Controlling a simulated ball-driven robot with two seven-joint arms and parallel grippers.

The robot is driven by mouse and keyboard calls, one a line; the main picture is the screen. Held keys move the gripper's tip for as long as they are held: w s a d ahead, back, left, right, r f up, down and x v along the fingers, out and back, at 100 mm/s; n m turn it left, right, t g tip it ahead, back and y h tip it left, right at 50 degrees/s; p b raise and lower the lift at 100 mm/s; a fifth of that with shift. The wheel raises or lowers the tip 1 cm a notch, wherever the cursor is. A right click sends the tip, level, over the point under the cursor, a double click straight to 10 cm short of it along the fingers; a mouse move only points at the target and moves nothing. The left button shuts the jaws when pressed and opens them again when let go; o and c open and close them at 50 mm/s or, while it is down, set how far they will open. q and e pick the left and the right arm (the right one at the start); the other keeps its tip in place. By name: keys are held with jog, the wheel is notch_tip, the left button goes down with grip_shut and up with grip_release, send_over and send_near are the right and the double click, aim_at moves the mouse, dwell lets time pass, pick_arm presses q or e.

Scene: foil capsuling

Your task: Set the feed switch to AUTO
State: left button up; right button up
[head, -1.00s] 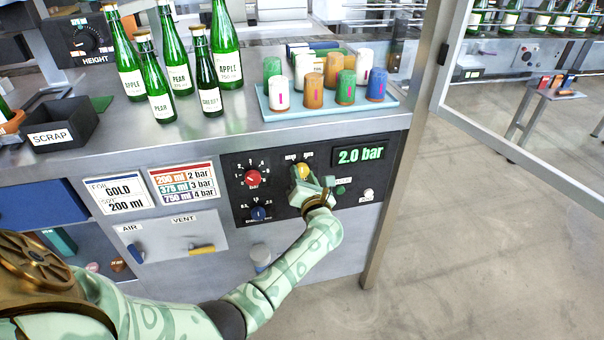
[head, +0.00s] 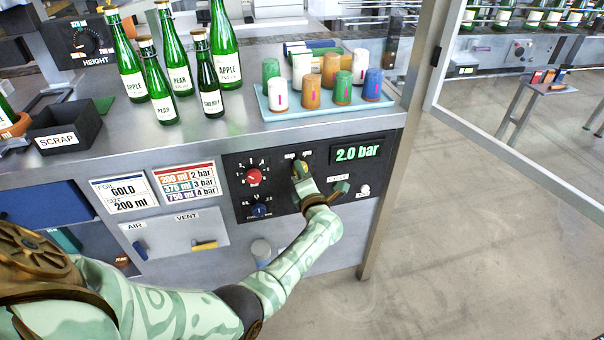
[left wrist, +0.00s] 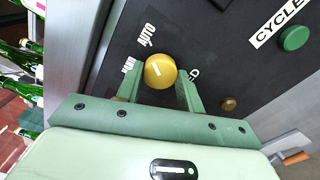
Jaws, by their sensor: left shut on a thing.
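The feed switch is a yellow round knob (left wrist: 160,72) with a short white mark on its face, on a dark control panel (head: 230,180). In the left wrist view it sits between the two fingers of my left gripper (left wrist: 158,88), which is shut on it. An AUTO label (left wrist: 147,35) and a second, partly hidden label (left wrist: 128,66) lie beside the knob. I cannot tell for sure which label the mark points to. In the head view my left gripper (head: 302,172) covers most of the knob. My right gripper is not in view.
A red knob (head: 253,176) and a blue knob (head: 261,210) are left of the switch. The green CYCLE button (left wrist: 294,38) is nearby. A display (head: 358,152) reads 2.0 bar. Bottles (head: 228,65) and a light blue tray (head: 283,115) of capsules stand on the counter above.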

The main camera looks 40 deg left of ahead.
pick_arm(q)
jog(key=shift+f, duration=0.15)
jog(key=o, duration=1)
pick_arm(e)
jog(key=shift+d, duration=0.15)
pick_arm(q)
jog(key=shift+d, duration=0.15)
